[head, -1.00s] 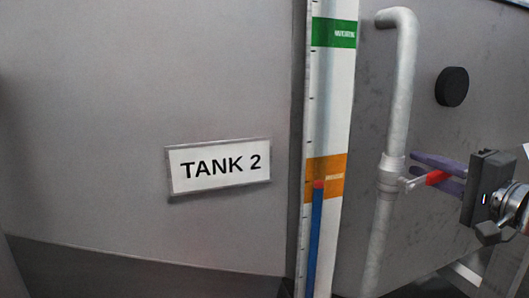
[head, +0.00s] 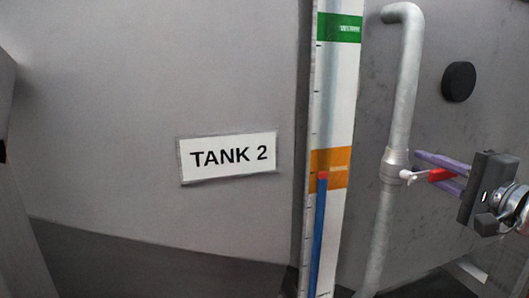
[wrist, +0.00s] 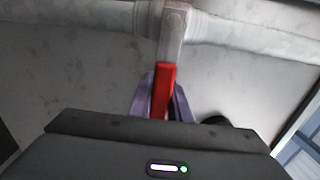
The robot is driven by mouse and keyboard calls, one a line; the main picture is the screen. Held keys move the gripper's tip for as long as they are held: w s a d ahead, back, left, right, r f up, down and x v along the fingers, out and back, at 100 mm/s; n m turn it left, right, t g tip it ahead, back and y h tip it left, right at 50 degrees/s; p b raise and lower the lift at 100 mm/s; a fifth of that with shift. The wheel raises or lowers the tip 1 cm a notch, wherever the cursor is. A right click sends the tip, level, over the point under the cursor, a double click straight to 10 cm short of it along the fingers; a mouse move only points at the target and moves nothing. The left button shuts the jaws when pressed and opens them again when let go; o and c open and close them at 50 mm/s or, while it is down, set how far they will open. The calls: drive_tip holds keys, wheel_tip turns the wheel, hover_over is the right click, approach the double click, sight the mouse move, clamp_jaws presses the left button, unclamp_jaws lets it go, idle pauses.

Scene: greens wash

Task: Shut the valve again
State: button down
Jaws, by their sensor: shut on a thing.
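The valve sits on a grey vertical pipe, and its body (head: 394,167) is at the right in the head view. Its red-gripped lever (head: 437,175) points out to the right, across the pipe. In the wrist view the red lever (wrist: 164,88) runs from the pipe down between my fingers. My gripper (head: 438,172) has purple fingers, one on each side of the red handle, and is shut on it. The lever's inner end and the valve body are clear of the fingers. The handle's outer end is hidden by my gripper's body in the wrist view.
A level gauge (head: 333,100) with green and orange bands stands left of the pipe (head: 405,75). Its blue column tops out with a red mark in the orange band. A TANK 2 sign (head: 228,157) is on the grey wall. A black round knob (head: 458,82) is above my gripper.

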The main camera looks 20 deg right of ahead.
drive_tip(key=c, duration=1.6)
unclamp_jaws()
drive_tip(key=shift+f, duration=0.1)
drive_tip(key=shift+c, duration=0.2)
drive_tip(key=s, duration=1.3)
drive_tip(key=shift+s+d, duration=0.15)
drive_tip(key=shift+s, duration=0.25)
